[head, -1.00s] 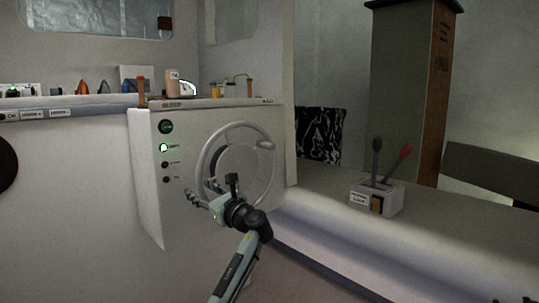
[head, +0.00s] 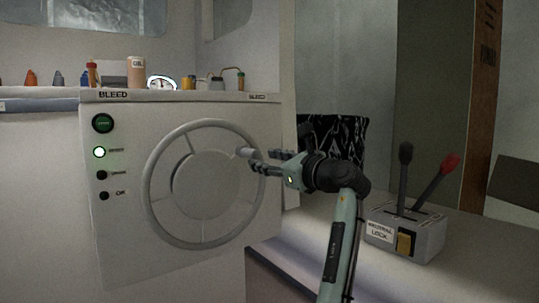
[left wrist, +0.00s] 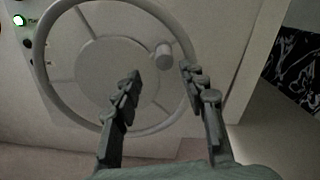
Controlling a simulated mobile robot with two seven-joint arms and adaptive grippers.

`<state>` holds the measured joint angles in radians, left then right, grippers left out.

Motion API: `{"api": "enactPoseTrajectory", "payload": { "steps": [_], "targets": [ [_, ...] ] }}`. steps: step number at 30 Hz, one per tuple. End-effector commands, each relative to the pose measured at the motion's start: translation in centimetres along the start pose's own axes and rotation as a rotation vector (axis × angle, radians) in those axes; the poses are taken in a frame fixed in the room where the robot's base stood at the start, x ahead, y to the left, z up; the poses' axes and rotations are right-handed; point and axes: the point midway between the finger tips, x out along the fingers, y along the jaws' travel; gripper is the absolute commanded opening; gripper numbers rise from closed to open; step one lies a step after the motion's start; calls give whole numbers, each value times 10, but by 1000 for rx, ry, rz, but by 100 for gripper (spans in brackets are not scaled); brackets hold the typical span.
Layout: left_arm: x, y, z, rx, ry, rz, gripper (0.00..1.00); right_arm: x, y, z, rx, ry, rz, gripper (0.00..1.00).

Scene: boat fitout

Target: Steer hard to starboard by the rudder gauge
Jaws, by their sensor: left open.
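The grey steering wheel (head: 152,200) stands on the front of a white console, and it also shows in the left wrist view (left wrist: 45,65). A spinner knob (head: 245,153) sticks out from its upper right rim; the left wrist view shows it (left wrist: 162,56) too. My left gripper (head: 266,160) is open at the knob, its fingers pointing toward the wheel. In the left wrist view the knob appears just beyond the gap between the fingertips (left wrist: 160,72); contact cannot be told. A round white dial (head: 162,83), perhaps the rudder gauge, stands on the console top; its reading is too small to tell. My right gripper is out of view.
A green button (head: 103,123) and a lit green lamp (head: 99,152) are on the console's left side. Bottles and small fittings line its top. A lever box (head: 420,238) with black and red levers stands right of my left arm.

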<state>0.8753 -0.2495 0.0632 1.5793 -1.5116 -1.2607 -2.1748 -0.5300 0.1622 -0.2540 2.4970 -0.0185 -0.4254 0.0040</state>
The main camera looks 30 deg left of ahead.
Motion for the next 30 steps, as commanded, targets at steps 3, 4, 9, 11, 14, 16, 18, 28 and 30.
{"api": "enactPoseTrajectory", "payload": {
  "steps": [3, 4, 9, 11, 14, 16, 18, 28, 30],
  "targets": [
    [0, 0, 0, -5, 2, -1, 42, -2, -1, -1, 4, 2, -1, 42],
    [2, 0, 0, -5, 2, 0, 42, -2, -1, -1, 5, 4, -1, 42],
    [23, 0, 0, -5, 2, 0, 42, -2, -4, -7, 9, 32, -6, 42],
    [33, 0, 0, -4, 1, 1, 42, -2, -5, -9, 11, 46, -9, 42],
    [49, 0, 0, -5, 2, 0, 42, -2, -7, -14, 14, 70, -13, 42],
    [59, 0, 0, -4, 1, 0, 42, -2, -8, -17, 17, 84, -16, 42],
    [67, 0, 0, -4, 1, -1, 42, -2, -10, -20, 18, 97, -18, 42],
    [77, 0, 0, -5, 3, -2, 42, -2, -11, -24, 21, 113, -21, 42],
    [77, 0, 0, -5, 3, -2, 42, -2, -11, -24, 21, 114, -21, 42]
  ]
}}
